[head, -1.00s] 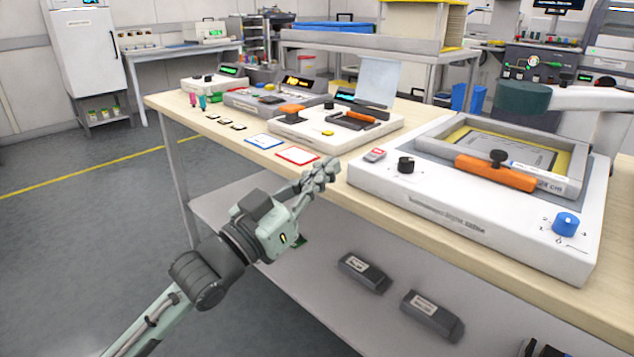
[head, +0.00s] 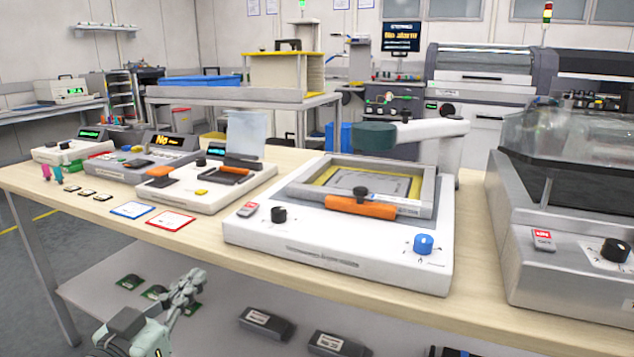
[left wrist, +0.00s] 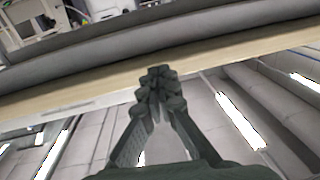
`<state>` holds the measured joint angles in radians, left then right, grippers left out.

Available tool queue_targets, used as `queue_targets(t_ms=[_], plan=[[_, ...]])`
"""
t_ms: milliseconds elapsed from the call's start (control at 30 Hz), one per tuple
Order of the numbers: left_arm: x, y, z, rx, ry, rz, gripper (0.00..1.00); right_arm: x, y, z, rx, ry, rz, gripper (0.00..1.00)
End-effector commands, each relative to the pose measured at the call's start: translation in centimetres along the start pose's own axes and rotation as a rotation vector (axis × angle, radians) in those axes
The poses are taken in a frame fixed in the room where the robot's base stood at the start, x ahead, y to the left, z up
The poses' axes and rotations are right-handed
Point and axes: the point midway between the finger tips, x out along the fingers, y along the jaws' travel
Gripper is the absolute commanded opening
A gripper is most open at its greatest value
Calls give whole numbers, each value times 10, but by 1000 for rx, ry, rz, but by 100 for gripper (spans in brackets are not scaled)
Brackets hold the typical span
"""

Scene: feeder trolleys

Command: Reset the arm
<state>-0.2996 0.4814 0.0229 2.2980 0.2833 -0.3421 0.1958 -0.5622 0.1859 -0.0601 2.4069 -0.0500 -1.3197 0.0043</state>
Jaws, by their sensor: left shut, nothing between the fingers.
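My left gripper (head: 186,290) is low in the head view, in front of the table's front edge and over the lower shelf. Its fingers are shut with nothing between them. In the left wrist view the shut fingers (left wrist: 157,88) point toward the pale table edge (left wrist: 200,65), with no object at their tips. My right gripper is not in view.
The wooden table (head: 205,245) carries a white printer unit (head: 330,255) with an orange handle (head: 360,207), and a grey machine with a clear cover (head: 570,140) at right. Dark boxes (head: 266,322) lie on the lower shelf (head: 110,285). Grey floor shows at far left.

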Motion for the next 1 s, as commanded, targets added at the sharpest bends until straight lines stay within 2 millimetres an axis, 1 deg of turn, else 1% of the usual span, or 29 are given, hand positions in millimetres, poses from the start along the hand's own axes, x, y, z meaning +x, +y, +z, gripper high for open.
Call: queue_targets(t_ms=[33,67,100,167,200,267,300,367,400,433,500,600,700,800,1000], plan=[[-3,-6,34,0,-114,-37,0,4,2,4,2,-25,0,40],[-7,-9,56,5,-187,-59,0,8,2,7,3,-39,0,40],[-15,-13,86,10,-283,-86,0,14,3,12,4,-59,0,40],[-31,-17,130,19,-428,-121,0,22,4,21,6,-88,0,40],[-44,-18,158,23,-524,-141,0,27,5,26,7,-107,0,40],[-68,-17,197,29,-669,-166,0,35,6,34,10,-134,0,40],[-87,-15,221,33,-765,-179,0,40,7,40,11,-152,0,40],[-116,-11,252,37,-899,-194,0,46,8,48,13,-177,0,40],[-135,-7,270,39,-983,-201,0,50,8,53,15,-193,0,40],[-149,-4,281,41,-1040,-204,0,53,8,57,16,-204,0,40],[-178,2,302,43,-1156,-210,0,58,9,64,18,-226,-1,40],[-208,10,320,46,-1271,-212,0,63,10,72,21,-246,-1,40],[-224,14,328,47,-1330,-212,0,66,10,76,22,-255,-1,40],[-229,16,331,48,-1348,-212,0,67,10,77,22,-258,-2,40],[-228,15,331,48,-1345,-212,0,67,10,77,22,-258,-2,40]])
